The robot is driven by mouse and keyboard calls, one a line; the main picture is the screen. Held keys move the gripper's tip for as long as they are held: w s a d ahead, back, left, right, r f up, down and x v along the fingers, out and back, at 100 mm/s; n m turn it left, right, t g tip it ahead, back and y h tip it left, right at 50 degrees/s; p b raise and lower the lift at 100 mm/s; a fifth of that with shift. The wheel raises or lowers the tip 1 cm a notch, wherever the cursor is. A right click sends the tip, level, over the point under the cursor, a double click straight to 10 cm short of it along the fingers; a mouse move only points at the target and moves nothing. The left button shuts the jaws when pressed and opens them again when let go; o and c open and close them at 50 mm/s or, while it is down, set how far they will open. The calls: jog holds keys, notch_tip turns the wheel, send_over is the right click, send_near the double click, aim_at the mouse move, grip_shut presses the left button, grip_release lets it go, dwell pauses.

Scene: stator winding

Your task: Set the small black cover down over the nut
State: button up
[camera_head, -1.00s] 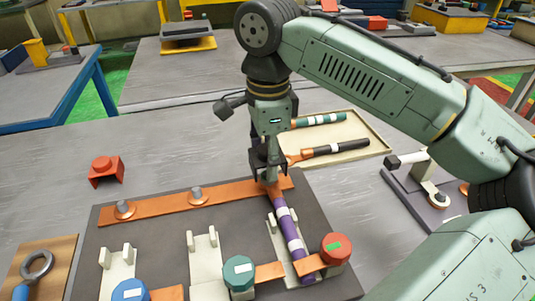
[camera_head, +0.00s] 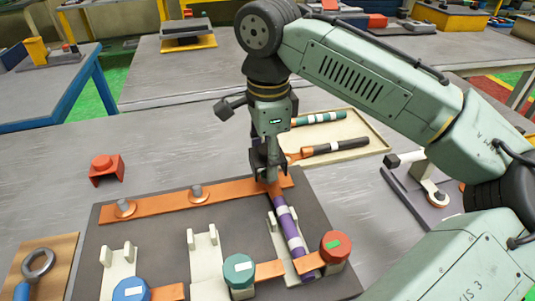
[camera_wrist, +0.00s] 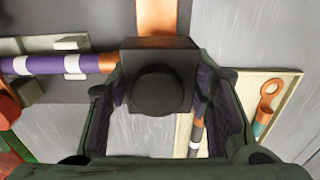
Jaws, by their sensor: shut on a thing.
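My gripper (camera_head: 266,172) is shut on the small black cover (camera_wrist: 158,78), a dark block with a round knob that shows between the fingers in the wrist view. In the head view the gripper hangs at the right end of the orange bar (camera_head: 160,207), at the upper end of the purple coil (camera_head: 290,232). The nut at that end is hidden beneath the cover and gripper. I cannot tell whether the cover touches the bar.
A tray (camera_head: 375,146) with a green-and-white and a black coil lies behind right. Blue, green (camera_head: 238,270) and red (camera_head: 336,245) caps stand along the board's front. A red block (camera_head: 106,168) and a ring-ended tool (camera_head: 36,268) are at left.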

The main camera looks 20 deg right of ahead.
jog(key=shift+f+b, duration=0.35)
jog(key=shift+f, duration=0.35)
jog(key=shift+f, duration=0.3)
jog(key=shift+f+b, duration=0.3)
jog(key=shift+f, duration=0.1)
jog(key=shift+f, duration=0.2)
dwell(0.5)
jog(key=o, duration=1.1)
jog(key=shift+r, duration=0.1)
notch_tip(320, 180, up, 7)
jog(key=p, duration=0.6)
jog(key=shift+p, duration=0.3)
